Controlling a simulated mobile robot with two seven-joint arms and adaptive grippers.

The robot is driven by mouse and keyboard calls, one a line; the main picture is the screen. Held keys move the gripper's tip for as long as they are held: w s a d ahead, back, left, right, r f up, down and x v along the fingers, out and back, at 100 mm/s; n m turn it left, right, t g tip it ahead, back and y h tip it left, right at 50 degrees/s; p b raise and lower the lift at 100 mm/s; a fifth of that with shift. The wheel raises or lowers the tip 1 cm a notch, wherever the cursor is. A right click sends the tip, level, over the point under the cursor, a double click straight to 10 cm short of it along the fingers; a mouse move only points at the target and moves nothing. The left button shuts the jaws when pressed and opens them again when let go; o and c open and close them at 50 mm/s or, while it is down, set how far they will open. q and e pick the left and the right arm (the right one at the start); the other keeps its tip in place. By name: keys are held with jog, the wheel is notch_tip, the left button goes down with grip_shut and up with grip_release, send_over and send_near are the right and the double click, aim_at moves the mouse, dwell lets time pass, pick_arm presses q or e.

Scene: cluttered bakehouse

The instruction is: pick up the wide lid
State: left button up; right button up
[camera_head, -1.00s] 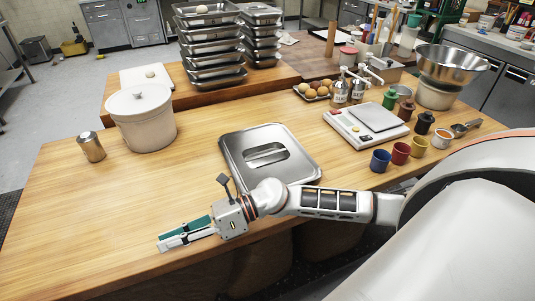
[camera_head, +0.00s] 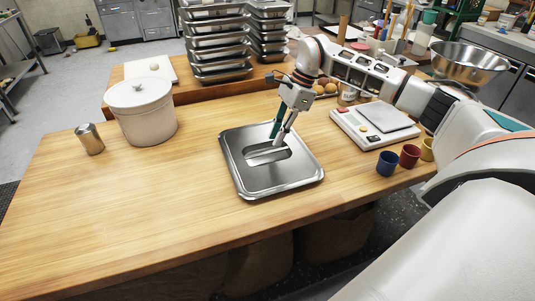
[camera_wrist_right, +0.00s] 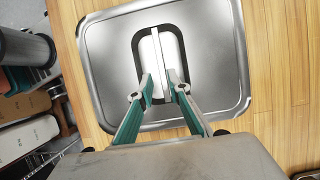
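The wide lid (camera_head: 255,180) is a rectangular steel lid lying flat on the wooden table, with a bar handle (camera_head: 268,156) in a recess at its middle. My right gripper (camera_head: 277,138) points down over the lid, its fingertips close to the handle. In the right wrist view, the lid (camera_wrist_right: 215,60) fills the middle. My right gripper (camera_wrist_right: 163,88) has its two green-and-grey fingers apart, with a gap between the tips, in front of the bright handle (camera_wrist_right: 163,48). I cannot tell whether the tips touch the handle. My left gripper is out of view.
A scale (camera_head: 375,124) and small coloured cups (camera_head: 387,163) are to the right. Stacked steel trays (camera_head: 217,52) stand behind. The table's front left is clear.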

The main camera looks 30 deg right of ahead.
aim_at(267, 152)
jog(key=x, duration=0.6)
jog(key=shift+w+a+r+p, duration=0.15)
jog(key=shift+w+a+p, duration=0.05)
jog(key=shift+p, duration=0.1)
jog(key=shift+c, duration=0.2)
grip_shut()
